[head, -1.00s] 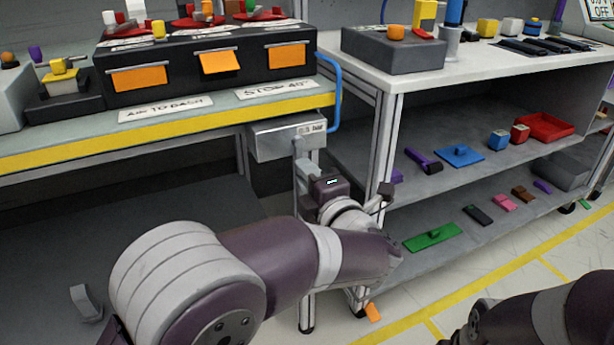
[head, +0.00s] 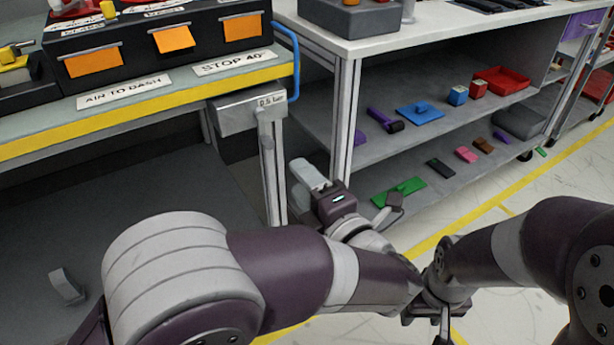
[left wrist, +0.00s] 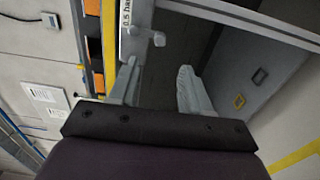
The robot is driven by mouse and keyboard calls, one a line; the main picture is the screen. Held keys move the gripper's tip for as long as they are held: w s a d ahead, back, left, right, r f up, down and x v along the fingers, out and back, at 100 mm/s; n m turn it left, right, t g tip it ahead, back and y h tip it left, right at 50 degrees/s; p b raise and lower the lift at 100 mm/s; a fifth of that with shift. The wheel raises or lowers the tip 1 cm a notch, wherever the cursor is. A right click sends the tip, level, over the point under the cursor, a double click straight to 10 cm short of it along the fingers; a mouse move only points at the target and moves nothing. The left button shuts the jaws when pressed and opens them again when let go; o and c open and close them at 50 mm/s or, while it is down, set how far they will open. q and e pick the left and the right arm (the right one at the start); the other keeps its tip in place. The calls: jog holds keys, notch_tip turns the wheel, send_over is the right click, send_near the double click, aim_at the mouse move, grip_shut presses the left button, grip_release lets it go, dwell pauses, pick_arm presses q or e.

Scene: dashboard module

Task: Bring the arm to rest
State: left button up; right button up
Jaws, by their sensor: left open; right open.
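My left gripper (head: 308,174) is in front of the workbench leg, below the grey box marked "0.5 bar" (head: 245,110). Its pale fingers stand apart and empty in the left wrist view (left wrist: 158,88). The box shows there too (left wrist: 130,30), close beyond the fingers, with no visible contact. In the head view, one finger shows clearly; the other is hard to make out. My right gripper (head: 427,318) is at the bottom right, over the floor. It is open, with nothing seen in it, and partly hidden by my arms.
The workbench (head: 150,108) with a yellow edge and a black box with orange flaps is at left. A blue hose (head: 294,60) curves at its corner. The shelf unit (head: 348,120) at right holds several small parts and a red tray (head: 502,80). Floor at right is open.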

pick_arm(q)
jog(key=shift+s+d, duration=0.3)
jog(key=shift+s, duration=0.2)
jog(key=w+a+f+m+g+h+p, duration=0.3)
jog(key=w+f+m+h, duration=0.4)
jog(key=m+h, duration=0.65)
jog(key=s+a+f+m+g+y+p, duration=0.1)
jog(key=s+a+f+m+g+y, duration=0.1)
jog(key=s+a+f+m+g, duration=0.45)
jog(key=s+a+f+m+g+y, duration=0.1)
jog(key=s+a+m+g, duration=0.4)
jog(key=s, duration=0.5)
notch_tip(320, 180, up, 38)
jog(key=s+a+p, duration=0.1)
jog(key=p, duration=3.7)
jog(key=shift+s+a+f+t, duration=0.15)
jog(key=shift+a+t, duration=0.1)
jog(key=shift+t, duration=0.2)
